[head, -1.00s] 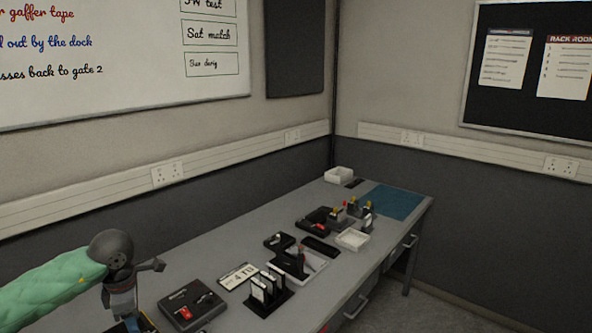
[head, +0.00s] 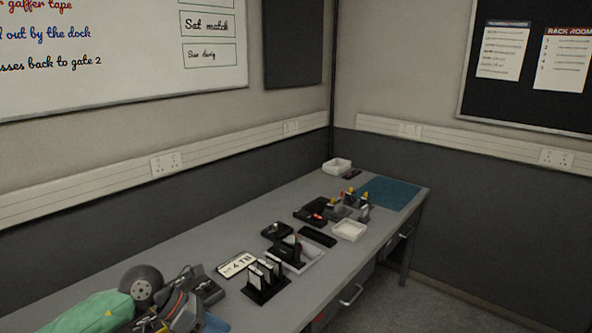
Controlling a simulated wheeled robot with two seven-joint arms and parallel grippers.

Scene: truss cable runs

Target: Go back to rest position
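My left arm comes in at the bottom left in a green sleeve, with a dark round wrist joint. My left gripper (head: 172,314) is low at the bottom edge, over the near left part of the bench (head: 110,310). Its fingers overlap with other parts there, and I cannot tell whether they are open or shut or hold anything. My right gripper is not in view.
A black case (head: 206,291) sits just right of my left arm, partly hidden. Beyond it are a white number plate (head: 237,264), a black rack (head: 264,286), a white tray (head: 309,262), white boxes (head: 350,230) and a blue mat (head: 391,194).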

